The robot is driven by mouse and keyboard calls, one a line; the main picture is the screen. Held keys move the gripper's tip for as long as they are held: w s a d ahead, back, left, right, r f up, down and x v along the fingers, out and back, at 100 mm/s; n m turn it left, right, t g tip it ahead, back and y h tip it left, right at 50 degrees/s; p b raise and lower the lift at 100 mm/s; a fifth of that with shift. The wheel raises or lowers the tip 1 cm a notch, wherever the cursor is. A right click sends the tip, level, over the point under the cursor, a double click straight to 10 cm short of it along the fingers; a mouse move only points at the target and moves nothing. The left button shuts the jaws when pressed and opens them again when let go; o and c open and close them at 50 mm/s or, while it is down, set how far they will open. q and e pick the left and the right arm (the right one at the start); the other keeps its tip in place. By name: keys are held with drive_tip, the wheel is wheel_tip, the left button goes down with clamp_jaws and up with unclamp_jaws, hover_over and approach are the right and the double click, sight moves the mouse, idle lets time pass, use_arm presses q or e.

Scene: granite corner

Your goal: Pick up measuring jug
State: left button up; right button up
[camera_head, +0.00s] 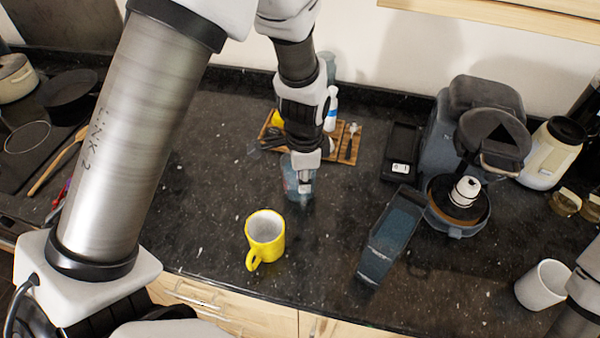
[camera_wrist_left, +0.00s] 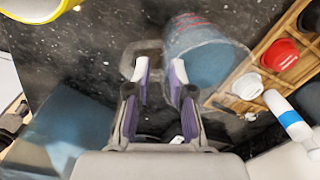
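The measuring jug (camera_wrist_left: 208,58) is clear bluish with red markings and a grey handle (camera_wrist_left: 130,60). It stands on the dark counter, and in the head view the jug (camera_head: 291,178) is partly hidden behind my left gripper (camera_head: 303,186). In the left wrist view my left gripper (camera_wrist_left: 161,82) is open, with a gap between its purple-padded fingers. The fingertips are at the jug's handle side, overlapping the handle in the picture; I cannot tell whether they touch it. My right gripper is out of view; only part of that arm shows at the lower right.
A yellow mug (camera_head: 265,232) stands in front of the jug. A wooden tray (camera_head: 347,128) with small items and a white-and-blue bottle (camera_head: 331,108) are behind it. A dark blue-grey container (camera_head: 390,237) and a coffee machine (camera_head: 440,130) stand right. A white cup (camera_head: 542,286) is far right.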

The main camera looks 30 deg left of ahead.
use_arm(q)
drive_tip(key=f, duration=0.1)
drive_tip(key=f+p, duration=0.1)
drive_tip(key=f, duration=0.2)
drive_tip(key=shift+w+a+f+p, duration=0.2)
drive_tip(key=shift+w+a+p, duration=0.05)
drive_tip(key=shift+w+p, duration=0.05)
drive_tip(key=shift+s+f, duration=0.15)
drive_tip(key=shift+f, duration=0.1)
clamp_jaws()
drive_tip(key=shift+r, duration=0.1)
